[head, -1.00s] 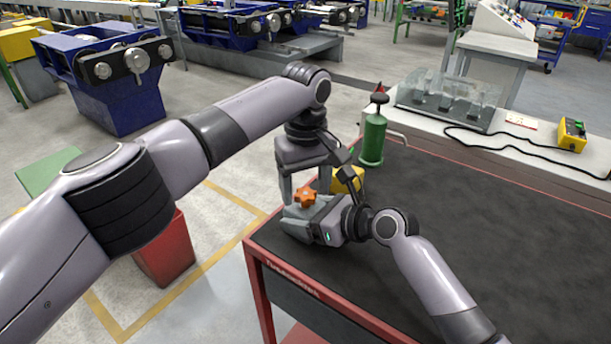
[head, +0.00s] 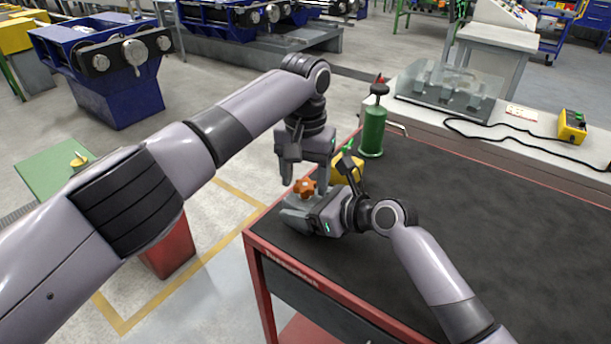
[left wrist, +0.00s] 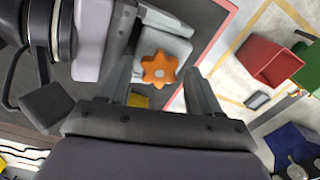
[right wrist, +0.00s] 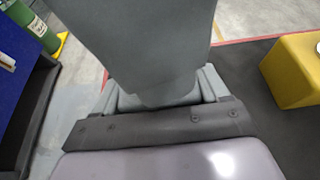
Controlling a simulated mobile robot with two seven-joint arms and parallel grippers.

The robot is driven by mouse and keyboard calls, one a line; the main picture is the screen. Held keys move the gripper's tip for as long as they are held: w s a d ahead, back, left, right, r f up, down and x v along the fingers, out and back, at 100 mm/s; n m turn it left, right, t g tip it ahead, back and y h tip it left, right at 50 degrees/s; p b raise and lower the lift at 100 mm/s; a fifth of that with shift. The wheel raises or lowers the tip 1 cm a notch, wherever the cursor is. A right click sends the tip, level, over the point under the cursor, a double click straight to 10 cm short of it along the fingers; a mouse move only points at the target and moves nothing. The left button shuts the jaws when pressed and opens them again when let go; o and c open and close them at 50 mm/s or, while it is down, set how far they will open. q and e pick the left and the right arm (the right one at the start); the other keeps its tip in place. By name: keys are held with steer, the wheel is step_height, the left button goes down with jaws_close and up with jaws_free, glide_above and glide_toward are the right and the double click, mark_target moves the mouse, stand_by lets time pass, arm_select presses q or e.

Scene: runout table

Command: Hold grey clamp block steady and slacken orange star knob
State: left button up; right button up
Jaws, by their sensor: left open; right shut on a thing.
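The orange star knob (head: 304,187) sits on top of the grey clamp block (head: 294,213) at the near left corner of the dark tabletop. My right gripper (head: 312,214) is shut on the block from the right. In the right wrist view the block (right wrist: 150,40) fills the upper middle, between the fingers. My left gripper (head: 305,180) points down over the knob and is open. In the left wrist view the knob (left wrist: 159,70) lies between the spread fingers, with a gap to the right finger. Contact with the left finger is hard to tell.
A yellow block (head: 347,170) stands just behind the clamp block, close to both grippers. A green bottle (head: 373,133) with a dark top stands behind it. The tabletop (head: 480,220) to the right is clear. A red bin (head: 172,250) stands on the floor at left.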

arm_select(q)
steer(key=m, duration=0.5)
steer(key=shift+s+d+f+m, duration=0.1)
steer(key=shift+s+d+m, duration=0.1)
steer(key=shift+m, duration=0.2)
steer(key=c, duration=1.2)
steer(key=shift+o, duration=0.2)
steer(key=n, duration=0.4)
steer(key=shift+n, duration=0.3)
steer(key=n, duration=0.4)
steer(key=shift+n, duration=0.3)
